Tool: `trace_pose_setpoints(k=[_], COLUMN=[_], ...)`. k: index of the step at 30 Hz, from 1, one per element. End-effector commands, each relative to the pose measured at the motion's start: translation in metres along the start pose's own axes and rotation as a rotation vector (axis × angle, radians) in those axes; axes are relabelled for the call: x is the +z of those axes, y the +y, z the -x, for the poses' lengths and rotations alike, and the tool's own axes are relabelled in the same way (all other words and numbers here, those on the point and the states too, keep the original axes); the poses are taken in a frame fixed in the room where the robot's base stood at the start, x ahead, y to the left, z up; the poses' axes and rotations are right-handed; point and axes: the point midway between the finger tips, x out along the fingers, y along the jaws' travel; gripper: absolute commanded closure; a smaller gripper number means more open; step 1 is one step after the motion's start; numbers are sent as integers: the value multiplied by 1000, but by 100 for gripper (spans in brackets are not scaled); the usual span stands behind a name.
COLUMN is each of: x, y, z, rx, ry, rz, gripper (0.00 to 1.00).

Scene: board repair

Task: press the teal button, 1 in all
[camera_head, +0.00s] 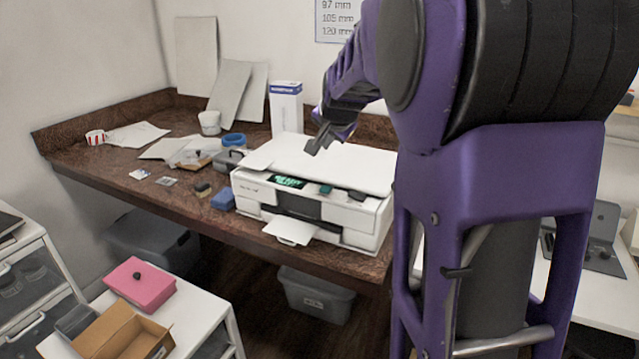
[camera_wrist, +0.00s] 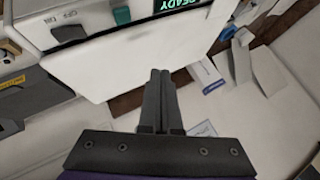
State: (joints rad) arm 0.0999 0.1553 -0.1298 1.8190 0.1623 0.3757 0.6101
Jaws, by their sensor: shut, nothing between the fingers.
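A white printer (camera_head: 345,215) stands on the brown bench. Its front panel carries a teal button (camera_head: 325,189), just right of a lit green display (camera_head: 287,181). My gripper (camera_head: 318,149) is shut and empty, above the printer's white lid. In the wrist view, my gripper's closed fingers (camera_wrist: 161,73) point over the lid, apart from the button. I cannot tell the exact height above the lid.
A white box (camera_head: 286,108) stands behind the printer. A blue block (camera_head: 223,199) and a grey case (camera_head: 229,160) lie to its left. A paper tray (camera_head: 291,230) sticks out at its front. My arm hides the bench's right end.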

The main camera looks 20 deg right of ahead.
Motion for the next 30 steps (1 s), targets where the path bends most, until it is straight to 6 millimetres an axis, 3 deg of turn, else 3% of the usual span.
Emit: trace_pose_setpoints(k=[14,30], x=[6,41], y=[7,42], z=[-9,-58], rx=[0,-1], ry=[2,2], rz=[4,5], gripper=[100,100])
